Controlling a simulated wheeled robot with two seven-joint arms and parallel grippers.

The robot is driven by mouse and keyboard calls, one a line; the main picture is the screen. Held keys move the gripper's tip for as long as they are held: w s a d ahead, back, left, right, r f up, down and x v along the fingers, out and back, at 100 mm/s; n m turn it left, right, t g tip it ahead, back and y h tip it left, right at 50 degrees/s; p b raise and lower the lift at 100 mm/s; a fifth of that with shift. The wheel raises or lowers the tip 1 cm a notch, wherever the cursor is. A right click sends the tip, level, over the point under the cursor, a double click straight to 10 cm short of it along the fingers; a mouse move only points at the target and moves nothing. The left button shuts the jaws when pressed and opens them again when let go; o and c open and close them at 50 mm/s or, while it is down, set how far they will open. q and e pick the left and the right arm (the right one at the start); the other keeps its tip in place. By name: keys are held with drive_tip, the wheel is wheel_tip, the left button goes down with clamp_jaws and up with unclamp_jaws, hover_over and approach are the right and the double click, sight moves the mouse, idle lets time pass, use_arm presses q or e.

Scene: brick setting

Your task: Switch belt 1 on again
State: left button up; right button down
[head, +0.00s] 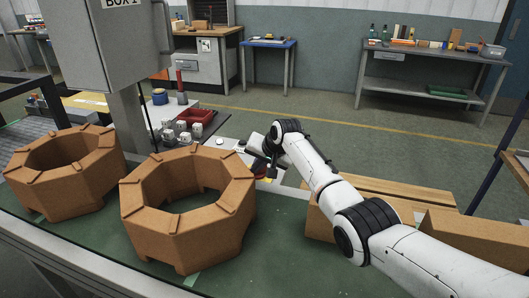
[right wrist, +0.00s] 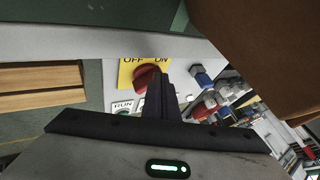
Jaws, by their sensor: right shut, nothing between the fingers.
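A control panel shows in the right wrist view. It has a yellow plate (right wrist: 126,72) marked OFF and ON and a red rotary knob (right wrist: 146,79). A RUN label (right wrist: 122,105) with a green button or lamp sits below the plate. My right gripper (right wrist: 160,92) is shut and empty. Its fingers are right at the knob and hide part of it; whether they touch it I cannot tell. In the head view my right gripper (head: 266,168) is over the belt's far edge and hides most of the panel. My left gripper is not in view.
Two brown octagonal blocks (head: 66,172) (head: 190,207) stand on the green belt (head: 290,255). A grey box (head: 98,45) on a post rises at the left. A red tray (head: 196,117) and several small parts lie behind the belt. Wooden planks (head: 385,190) lie at the right.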

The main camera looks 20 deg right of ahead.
drive_tip(key=p+v, duration=0.1)
drive_tip(key=v, duration=0.6)
drive_tip(key=shift+d, duration=0.2)
drive_tip(key=shift+s, duration=0.15)
